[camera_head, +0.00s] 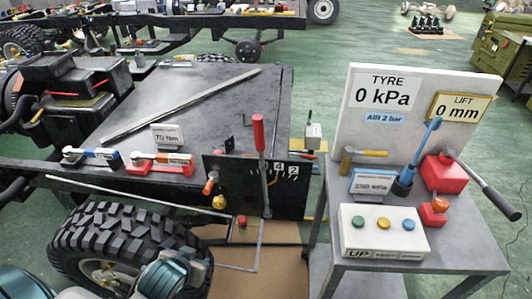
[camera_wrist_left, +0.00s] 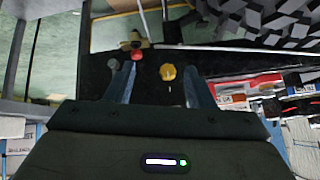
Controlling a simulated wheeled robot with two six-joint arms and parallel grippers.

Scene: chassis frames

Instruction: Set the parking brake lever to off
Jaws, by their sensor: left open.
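A tall lever with a red grip (camera_head: 259,135) stands nearly upright in front of the black control panel (camera_head: 235,185) on the chassis; I take it as the parking brake lever. Pale scale marks show beside it; its setting is unclear. A short orange-handled lever (camera_head: 209,186) and a yellow knob (camera_head: 219,201) are at the panel's left. My left gripper (camera_head: 180,272) is low, beside the tyre, apart from the lever. In the left wrist view its open, empty jaws (camera_wrist_left: 160,78) face the panel, with the yellow knob (camera_wrist_left: 168,72) between them beyond. My right gripper does not show.
A large tyre (camera_head: 120,235) is at the lower left. A red button box (camera_head: 242,226) sits below the panel. Blue (camera_head: 92,155) and orange (camera_head: 160,162) tools lie on the chassis rail. A cart (camera_head: 430,262) with buttons and tools stands close on the right.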

